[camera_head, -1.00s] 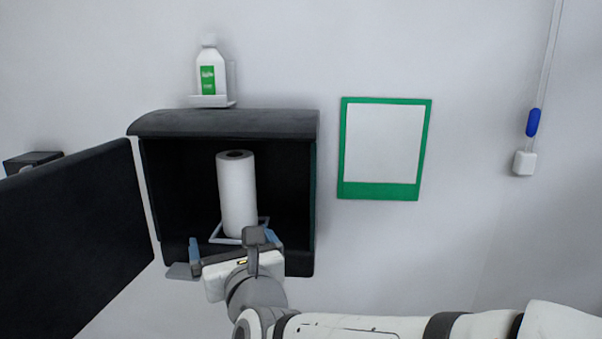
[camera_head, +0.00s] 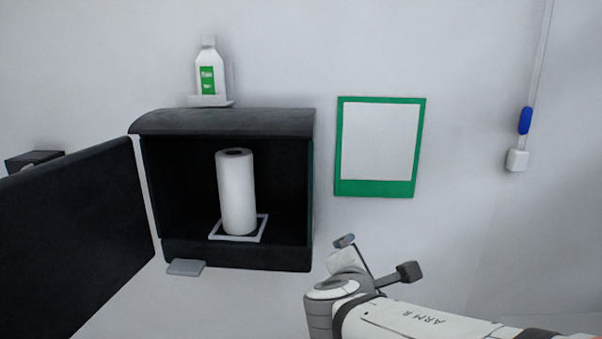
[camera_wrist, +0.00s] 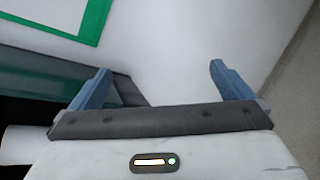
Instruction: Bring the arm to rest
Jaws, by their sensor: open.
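My gripper (camera_head: 345,241) is to the right of the open black cabinet in the head view, below the green-framed board. The white paper roll (camera_head: 237,192) stands upright inside the cabinet on a square white-framed base (camera_head: 262,230), apart from my gripper. The roll's white side also shows at the left edge of the wrist view (camera_wrist: 18,145).
The black cabinet (camera_head: 225,256) is on the wall, its door (camera_head: 70,235) swung open to the left. A white bottle (camera_head: 209,75) stands on a small shelf above. A green-framed board (camera_head: 375,188) and a blue-handled cord (camera_head: 525,121) hang to the right.

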